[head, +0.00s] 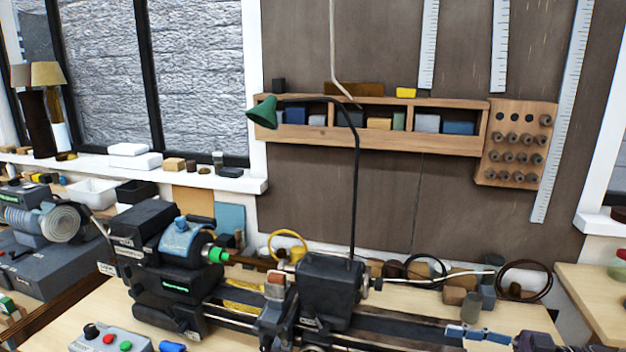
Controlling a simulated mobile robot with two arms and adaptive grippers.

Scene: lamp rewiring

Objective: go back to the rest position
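Neither of my grippers shows in the head view, so what they hold cannot be seen. A dark lathe (178,262) stands on the pale wooden bench (70,312), its bed running toward the lower right. A lamp with a green shade (263,113) and a thin black arm (356,190) rises above the lathe.
A wooden shelf (470,146) with small boxes and a peg rack (515,170) hang on the brown wall. Loose blocks and coiled rings (527,265) crowd the bench's back edge. A control box with buttons (110,340) sits at front left. A second machine (45,235) stands at left.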

